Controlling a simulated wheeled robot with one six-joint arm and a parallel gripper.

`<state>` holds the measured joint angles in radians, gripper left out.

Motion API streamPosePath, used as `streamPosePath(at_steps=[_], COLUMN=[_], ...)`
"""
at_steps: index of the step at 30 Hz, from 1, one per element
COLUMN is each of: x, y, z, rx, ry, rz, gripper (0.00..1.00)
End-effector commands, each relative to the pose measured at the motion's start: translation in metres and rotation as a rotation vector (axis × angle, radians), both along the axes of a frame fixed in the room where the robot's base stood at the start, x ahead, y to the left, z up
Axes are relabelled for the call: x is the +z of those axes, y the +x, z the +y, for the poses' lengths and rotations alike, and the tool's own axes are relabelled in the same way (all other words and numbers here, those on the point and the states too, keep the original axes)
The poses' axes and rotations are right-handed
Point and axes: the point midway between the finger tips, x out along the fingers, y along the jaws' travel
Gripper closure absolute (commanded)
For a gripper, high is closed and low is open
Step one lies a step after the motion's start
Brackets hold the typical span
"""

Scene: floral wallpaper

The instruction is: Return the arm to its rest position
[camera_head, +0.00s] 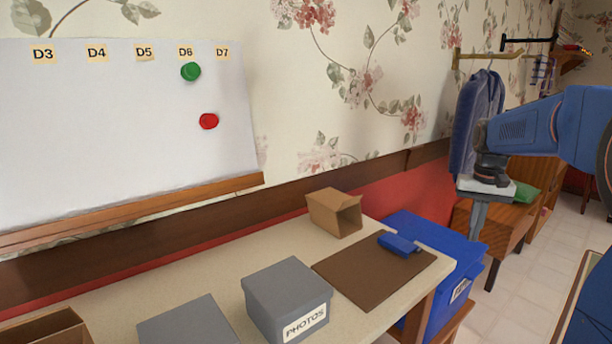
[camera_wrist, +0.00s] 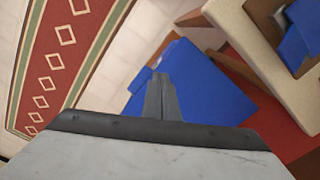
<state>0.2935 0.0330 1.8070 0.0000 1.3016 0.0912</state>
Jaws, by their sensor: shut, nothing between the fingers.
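My gripper (camera_head: 478,222) hangs from my blue arm at the right of the head view, pointing down, in the air to the right of the table. Its fingers are closed together with nothing between them. In the wrist view my gripper (camera_wrist: 160,82) shows as a narrow grey pair of fingers in front of the blue bin (camera_wrist: 205,90). The fingertips appear clear of the bin, and the head view shows the bin (camera_head: 432,240) to their left.
A table (camera_head: 375,225) bears a grey PHOTOS box (camera_head: 285,295), an open cardboard box (camera_head: 335,212), and a brown mat (camera_head: 350,275) with a blue object (camera_head: 398,244). A wooden cabinet (camera_head: 500,222) stands behind my gripper. A patterned rug (camera_wrist: 62,60) and pale floor tiles lie below.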

Motion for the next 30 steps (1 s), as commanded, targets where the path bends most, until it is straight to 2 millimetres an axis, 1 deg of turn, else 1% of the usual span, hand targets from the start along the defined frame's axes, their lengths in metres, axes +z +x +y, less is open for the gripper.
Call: streamPosePath(at_steps=[8,17,23,30], x=[0.004,0.01,0.013,0.01], y=[-0.014,-0.041,-0.072,-0.124], z=[0.012,0.034,0.056,0.088], rx=[0.019,0.053,0.091,0.156], ry=[-0.006,-0.016,-0.027,-0.042], rz=[-0.019,-0.055,-0.095,-0.16], gripper=[1.0,1.0,1.0,1.0])
